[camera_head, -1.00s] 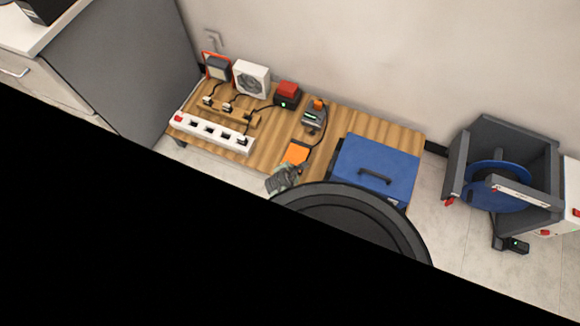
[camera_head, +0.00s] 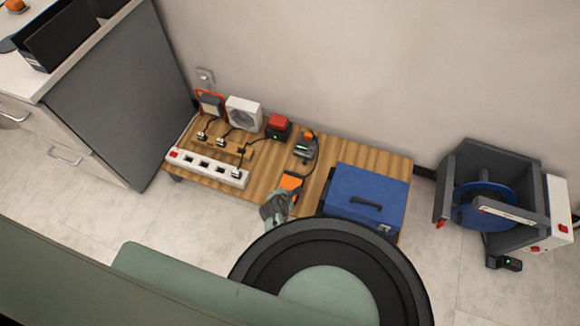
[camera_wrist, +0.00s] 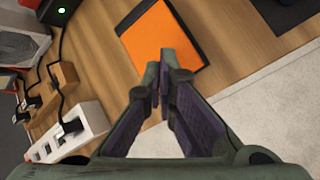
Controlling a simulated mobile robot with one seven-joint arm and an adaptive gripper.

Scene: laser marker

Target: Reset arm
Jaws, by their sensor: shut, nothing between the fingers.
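My gripper (camera_head: 275,207) is at the front edge of the low wooden bench (camera_head: 381,160) in the head view, partly hidden by my own arm. In the wrist view, my gripper (camera_wrist: 162,85) has its fingertips together with nothing between them. They point toward an orange pad with a dark border (camera_wrist: 163,42) on the bench, and overlap its near edge in the picture. Whether they touch it I cannot tell. The orange pad also shows in the head view (camera_head: 291,182), just beyond the gripper.
A white power strip (camera_head: 207,167) lies left of the gripper, with plugs nearby. A blue case (camera_head: 366,193) stands to the right. A red-topped box (camera_head: 278,126) and a white fan (camera_head: 243,113) stand behind. Bare floor lies in front.

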